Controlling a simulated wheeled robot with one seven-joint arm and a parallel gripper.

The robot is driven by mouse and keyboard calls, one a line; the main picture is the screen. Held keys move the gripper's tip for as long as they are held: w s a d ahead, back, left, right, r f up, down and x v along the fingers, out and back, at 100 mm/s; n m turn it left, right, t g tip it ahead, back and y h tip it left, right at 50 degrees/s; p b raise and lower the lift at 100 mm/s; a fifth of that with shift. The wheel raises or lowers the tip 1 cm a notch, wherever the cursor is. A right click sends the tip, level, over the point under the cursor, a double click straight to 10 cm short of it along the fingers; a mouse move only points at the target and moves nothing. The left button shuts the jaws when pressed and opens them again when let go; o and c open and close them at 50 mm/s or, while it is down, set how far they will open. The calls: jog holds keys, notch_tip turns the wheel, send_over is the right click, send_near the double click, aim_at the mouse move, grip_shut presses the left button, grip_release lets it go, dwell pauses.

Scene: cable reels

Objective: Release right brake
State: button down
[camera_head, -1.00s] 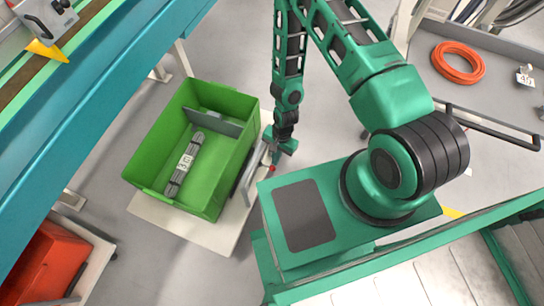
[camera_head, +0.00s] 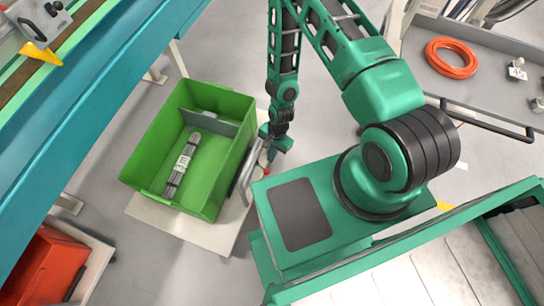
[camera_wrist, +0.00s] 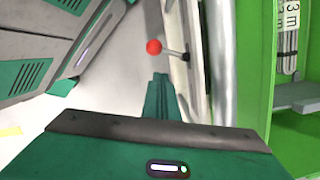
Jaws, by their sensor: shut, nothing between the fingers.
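The brake shows as a red ball knob (camera_wrist: 153,47) on a short grey lever (camera_wrist: 174,53), fixed to the side of a pale cart (camera_head: 208,236). In the wrist view the knob lies just beyond my gripper (camera_wrist: 160,78), with the lever running right from it to the cart's edge. My gripper is shut and empty, its fingers pointing towards the knob, and a small gap seems to show between them. In the head view my gripper (camera_head: 273,156) hangs beside the cart, close to the small red knob (camera_head: 267,172). Contact cannot be made out there.
A green crate (camera_head: 142,150) with a grey labelled bundle (camera_head: 183,164) stands on the cart. A grey metal handle bar (camera_wrist: 219,70) runs close right of the lever. A blue-framed conveyor (camera_head: 100,95) stands left, and a grey shelf with an orange cable coil (camera_head: 452,58) right.

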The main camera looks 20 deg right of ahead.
jog(key=d+v, duration=0.3)
jog(key=v, duration=0.9)
jog(key=shift+s+d+r, duration=0.1)
jog(key=shift+s, duration=0.05)
dwell(0.6)
